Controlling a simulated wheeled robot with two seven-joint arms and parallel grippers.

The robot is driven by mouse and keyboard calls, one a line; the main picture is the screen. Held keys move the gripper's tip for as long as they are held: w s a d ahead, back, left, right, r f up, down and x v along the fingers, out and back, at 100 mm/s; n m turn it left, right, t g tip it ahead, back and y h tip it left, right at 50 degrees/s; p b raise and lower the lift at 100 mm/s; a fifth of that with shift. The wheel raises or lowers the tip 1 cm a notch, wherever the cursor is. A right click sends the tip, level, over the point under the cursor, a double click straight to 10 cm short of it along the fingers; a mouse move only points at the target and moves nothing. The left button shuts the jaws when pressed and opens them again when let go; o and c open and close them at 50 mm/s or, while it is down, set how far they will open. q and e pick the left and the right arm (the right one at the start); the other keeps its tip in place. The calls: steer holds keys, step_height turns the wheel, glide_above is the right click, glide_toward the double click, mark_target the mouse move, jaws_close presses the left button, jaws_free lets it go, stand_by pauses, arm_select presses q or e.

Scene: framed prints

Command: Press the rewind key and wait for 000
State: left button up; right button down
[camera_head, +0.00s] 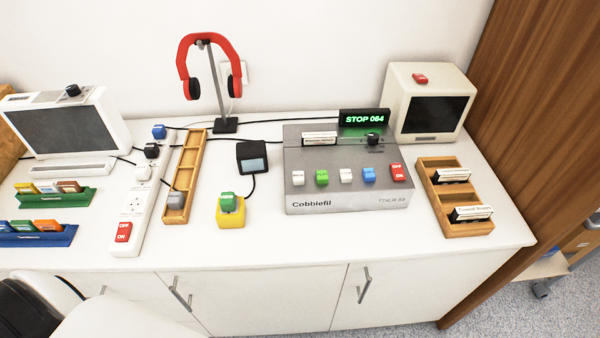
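A grey tape machine (345,202) labelled Cobblefil stands on the white counter. Its raised display (364,118) reads STOP 064 in green. A row of keys lines its top: a white key (298,178), a green key (322,177), a second white key (346,176) and a blue key (369,175). A red OFF/ON switch (398,172) is at the right end. The key markings are too small to tell which is rewind. A labelled cassette (319,138) and a black knob (373,139) sit behind the keys. Neither gripper shows.
A white monitor (428,104) stands behind right, and a wooden rack (459,229) with labelled cassettes lies at right. A yellow-based green button (229,209), a small black display (252,157) and a power strip (136,203) are left. Counter in front of the machine is clear.

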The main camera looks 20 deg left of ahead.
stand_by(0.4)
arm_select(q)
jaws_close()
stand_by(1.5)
